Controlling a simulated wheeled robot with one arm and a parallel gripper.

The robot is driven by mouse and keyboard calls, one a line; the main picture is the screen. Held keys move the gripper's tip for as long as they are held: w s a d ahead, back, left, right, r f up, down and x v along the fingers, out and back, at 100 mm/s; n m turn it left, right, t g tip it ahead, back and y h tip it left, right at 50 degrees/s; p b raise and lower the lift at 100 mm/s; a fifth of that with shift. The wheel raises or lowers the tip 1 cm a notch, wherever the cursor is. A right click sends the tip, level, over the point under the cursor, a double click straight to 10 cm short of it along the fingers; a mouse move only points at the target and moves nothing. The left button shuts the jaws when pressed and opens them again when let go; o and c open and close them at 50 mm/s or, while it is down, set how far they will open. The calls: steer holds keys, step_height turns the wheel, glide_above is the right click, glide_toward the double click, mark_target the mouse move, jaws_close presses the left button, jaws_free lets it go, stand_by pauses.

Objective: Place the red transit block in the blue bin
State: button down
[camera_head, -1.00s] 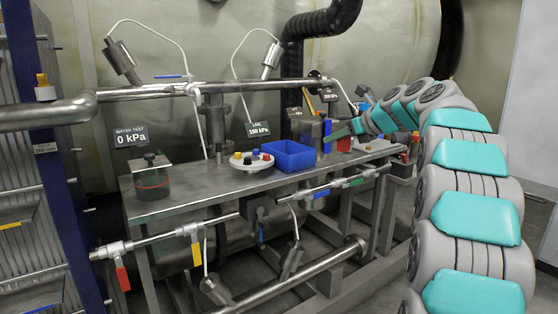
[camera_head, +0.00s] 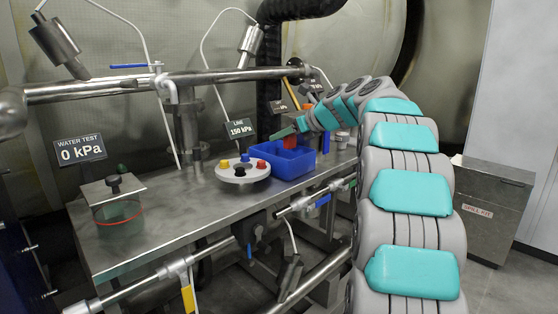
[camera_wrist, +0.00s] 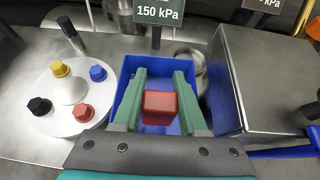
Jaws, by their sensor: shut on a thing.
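The red transit block (camera_wrist: 159,104) is held between the two green fingers of my gripper (camera_wrist: 158,100) in the wrist view. It is over the inside of the blue bin (camera_wrist: 127,76), whose walls show around the fingers. Whether the block touches the bin floor cannot be told. In the head view the blue bin (camera_head: 268,171) stands on the steel bench, and a bit of the red block (camera_head: 290,142) shows above it, beside my gripper (camera_head: 288,133).
A round white tray (camera_head: 230,173) with several coloured knobs stands left of the bin. A steel box (camera_wrist: 275,85) is close on the right. The 150 kPa sign (camera_head: 241,129) stands behind. A glass vessel (camera_head: 117,208) is at the bench's left.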

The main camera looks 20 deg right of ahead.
steer(key=shift+f+b, duration=0.45)
steer(key=shift+f, duration=2.65)
steer(key=shift+c, duration=2.2)
jaws_free()
steer(key=shift+f, duration=0.1)
steer(key=shift+s+d+r, duration=0.1)
steer(key=shift+s+r, duration=0.2)
steer(key=v, duration=1.1)
steer(key=shift+s+d+p, duration=0.1)
steer(key=shift+s+p, duration=0.05)
steer(key=shift+p, duration=0.15)
